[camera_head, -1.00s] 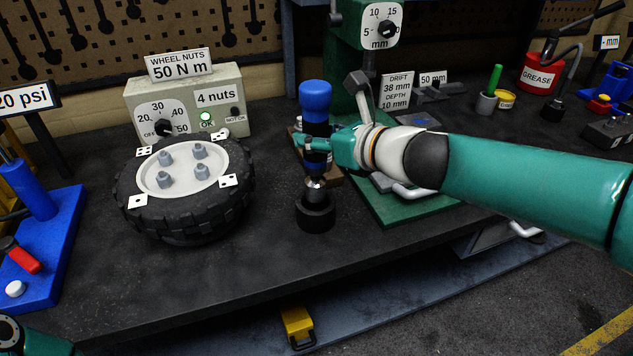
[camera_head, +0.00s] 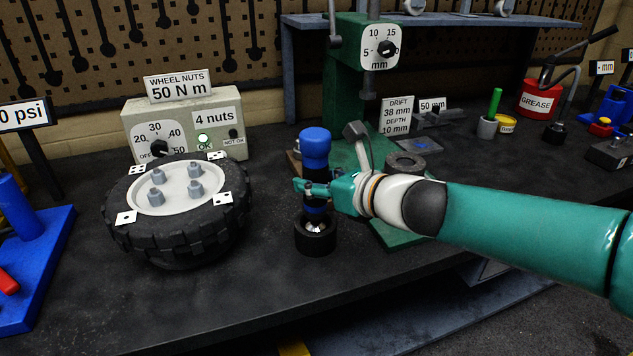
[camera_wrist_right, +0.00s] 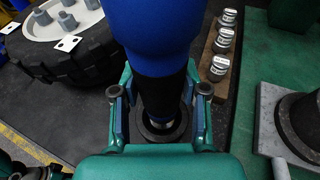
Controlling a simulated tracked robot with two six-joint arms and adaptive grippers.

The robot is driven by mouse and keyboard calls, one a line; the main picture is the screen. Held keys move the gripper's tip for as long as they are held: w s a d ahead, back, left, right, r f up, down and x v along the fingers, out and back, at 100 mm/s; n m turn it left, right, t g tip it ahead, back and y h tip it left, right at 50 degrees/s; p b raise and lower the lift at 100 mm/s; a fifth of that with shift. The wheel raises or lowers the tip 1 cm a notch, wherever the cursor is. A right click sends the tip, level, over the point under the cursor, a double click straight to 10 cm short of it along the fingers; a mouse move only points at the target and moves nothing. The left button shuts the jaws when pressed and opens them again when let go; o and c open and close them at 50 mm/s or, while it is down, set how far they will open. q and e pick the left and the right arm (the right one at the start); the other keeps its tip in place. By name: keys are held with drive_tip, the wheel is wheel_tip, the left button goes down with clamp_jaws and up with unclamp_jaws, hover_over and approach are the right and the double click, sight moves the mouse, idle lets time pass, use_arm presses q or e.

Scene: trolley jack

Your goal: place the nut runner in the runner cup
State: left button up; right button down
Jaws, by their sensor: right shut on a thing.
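The nut runner (camera_head: 316,150) has a blue top and a black body and stands upright. My right gripper (camera_head: 312,187) is shut around its black body, coming from the right. In the right wrist view, the nut runner (camera_wrist_right: 155,85) stands between both fingers. The black round runner cup (camera_head: 315,242) is on the bench directly below. The runner's metal lower end shows at the cup's mouth and appears to be inside it; its tip is hidden. In the wrist view, the cup (camera_wrist_right: 165,135) is partly hidden behind the runner. My left gripper does not show clearly in any view.
A wheel (camera_head: 180,225) with several grey nuts is left of the cup. Behind it is a torque box (camera_head: 232,148) with a lit green lamp. A green press (camera_head: 350,100) stands behind my right gripper. The bench front before the cup is clear.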

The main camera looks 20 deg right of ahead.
drive_tip(key=c, duration=0.6)
unclamp_jaws()
drive_tip(key=shift+s+d+r, duration=0.1)
drive_tip(key=shift+s+r, duration=0.05)
drive_tip(key=shift+s, duration=0.05)
drive_tip(key=p+v, duration=0.4)
drive_tip(key=v, duration=0.7)
drive_tip(key=shift+s, duration=0.3)
drive_tip(key=shift+d+r, duration=0.1)
